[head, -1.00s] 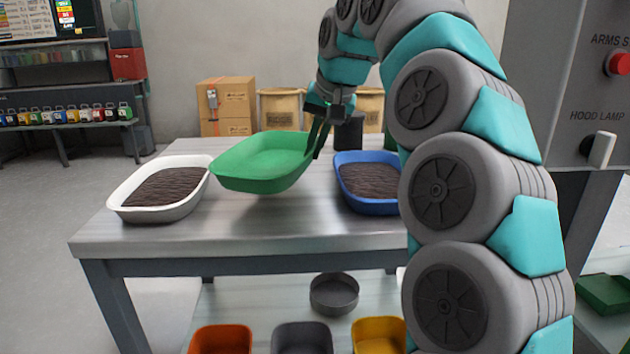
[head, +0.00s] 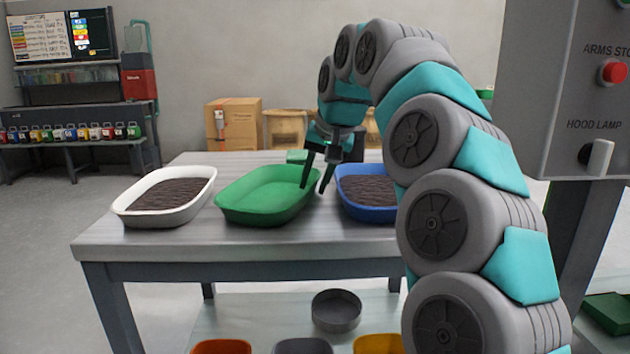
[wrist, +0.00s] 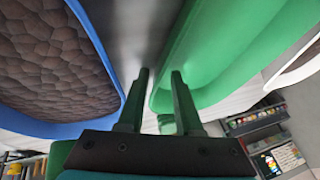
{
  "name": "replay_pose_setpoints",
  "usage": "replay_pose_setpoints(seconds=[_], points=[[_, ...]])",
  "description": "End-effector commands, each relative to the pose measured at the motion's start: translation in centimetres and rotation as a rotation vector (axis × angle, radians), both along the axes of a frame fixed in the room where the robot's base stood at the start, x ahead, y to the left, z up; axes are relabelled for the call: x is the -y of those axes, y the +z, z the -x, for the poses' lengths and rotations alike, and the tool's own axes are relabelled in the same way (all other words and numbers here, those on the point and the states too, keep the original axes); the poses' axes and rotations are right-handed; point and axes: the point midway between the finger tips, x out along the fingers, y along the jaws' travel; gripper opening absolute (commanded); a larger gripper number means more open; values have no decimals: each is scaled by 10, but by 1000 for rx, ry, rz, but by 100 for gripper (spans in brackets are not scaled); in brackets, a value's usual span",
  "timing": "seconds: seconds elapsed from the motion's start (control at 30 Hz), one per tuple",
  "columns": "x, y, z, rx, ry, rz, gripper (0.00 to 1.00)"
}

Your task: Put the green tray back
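The green tray (head: 262,214) is empty and sits level on the metal table, between a white tray (head: 165,215) and a blue tray (head: 372,213). My gripper (head: 313,188) is at its right rim, fingers pointing down and spread apart. In the wrist view my fingers (wrist: 159,72) show a gap, with the green tray's rim (wrist: 172,65) running between or just beyond them; I cannot tell whether a finger touches it. The blue tray's edge (wrist: 95,30) lies to the left there, apart from the fingers.
The white and blue trays hold dark brown contents. A small green object (head: 297,156) is at the table's back, with cardboard boxes (head: 234,125) behind. A round grey pan (head: 336,311) and several coloured bins are below. A control panel (head: 572,90) stands at right.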

Motion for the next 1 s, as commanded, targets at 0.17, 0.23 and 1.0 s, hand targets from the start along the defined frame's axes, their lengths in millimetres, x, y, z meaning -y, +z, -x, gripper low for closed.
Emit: replay_pose_setpoints(seconds=[0.17, 0.23, 1.0], points=[[0, 0, 0, 0, 0, 0, 34], [0, 2, 0, 0, 0, 0, 34], [17, 72, 31, 4, -2, -1, 34]])
